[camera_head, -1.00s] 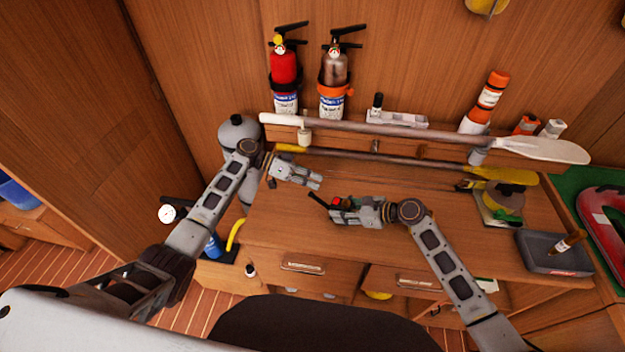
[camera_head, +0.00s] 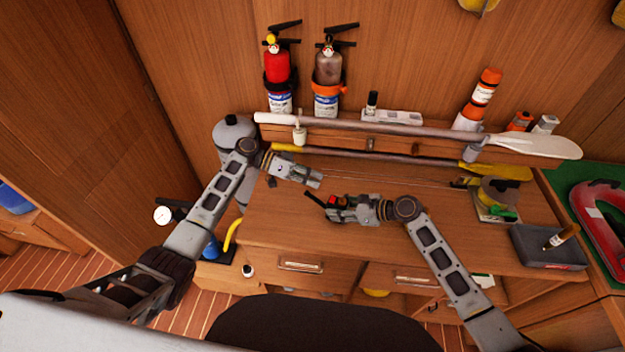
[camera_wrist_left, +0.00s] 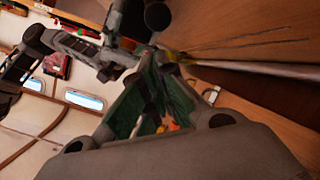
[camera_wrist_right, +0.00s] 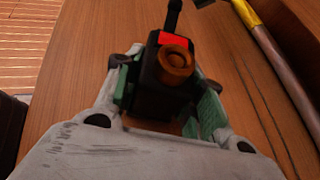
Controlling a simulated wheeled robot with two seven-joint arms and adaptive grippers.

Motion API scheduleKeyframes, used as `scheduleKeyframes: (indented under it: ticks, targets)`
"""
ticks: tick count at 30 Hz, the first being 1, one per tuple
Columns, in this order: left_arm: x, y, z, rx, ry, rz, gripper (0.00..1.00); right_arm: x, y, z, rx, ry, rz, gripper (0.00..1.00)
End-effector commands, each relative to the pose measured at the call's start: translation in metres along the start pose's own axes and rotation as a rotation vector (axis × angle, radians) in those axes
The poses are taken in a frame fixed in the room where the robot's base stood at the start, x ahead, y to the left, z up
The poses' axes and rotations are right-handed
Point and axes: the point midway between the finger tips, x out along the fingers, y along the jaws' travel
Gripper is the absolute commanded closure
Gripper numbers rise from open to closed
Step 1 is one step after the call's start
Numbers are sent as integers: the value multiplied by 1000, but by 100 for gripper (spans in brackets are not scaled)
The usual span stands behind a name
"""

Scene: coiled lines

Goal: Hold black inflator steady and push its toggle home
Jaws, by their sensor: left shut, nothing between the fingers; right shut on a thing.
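The black inflator (camera_wrist_right: 160,85) is between the fingers of my right gripper (camera_wrist_right: 168,100) in the right wrist view. It has a red patch, a round brown-orange knob on its face and a black stem at its far end. In the head view the inflator (camera_head: 331,203) shows small and dark at the tip of my right gripper (camera_head: 340,208), above the wooden bench top. My left gripper (camera_head: 316,179) is shut and empty, a little above and left of the inflator and apart from it. I cannot tell which part is the toggle or how it sits.
Two paddles (camera_head: 390,129) lie along the back of the bench. A red extinguisher (camera_head: 277,66) and a brownish one (camera_head: 328,68) hang on the wall. A grey tray (camera_head: 545,262) and a tape roll (camera_head: 497,190) are at the right. The bench middle (camera_head: 290,225) is clear.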

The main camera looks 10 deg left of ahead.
Motion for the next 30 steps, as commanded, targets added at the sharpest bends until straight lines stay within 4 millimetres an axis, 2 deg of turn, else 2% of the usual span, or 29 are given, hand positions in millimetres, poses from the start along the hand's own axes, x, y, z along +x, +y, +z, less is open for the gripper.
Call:
scheduleKeyframes:
  ticks: [11, 12, 24, 30]
  targets:
    - [7, 0, -38, 2, 0, 0, 100, 0, 0, 1, 0, -1, 0, 80]
    - [-3, -3, -32, -3, -1, -3, 100, 0, 0, 1, 0, -1, 0, 80]
    - [-61, -12, -22, -2, -1, -2, 100, 0, 0, 0, 0, -1, 0, 80]
    - [-82, -14, -19, -1, 0, -1, 100, 0, 0, 0, 0, -1, 0, 80]
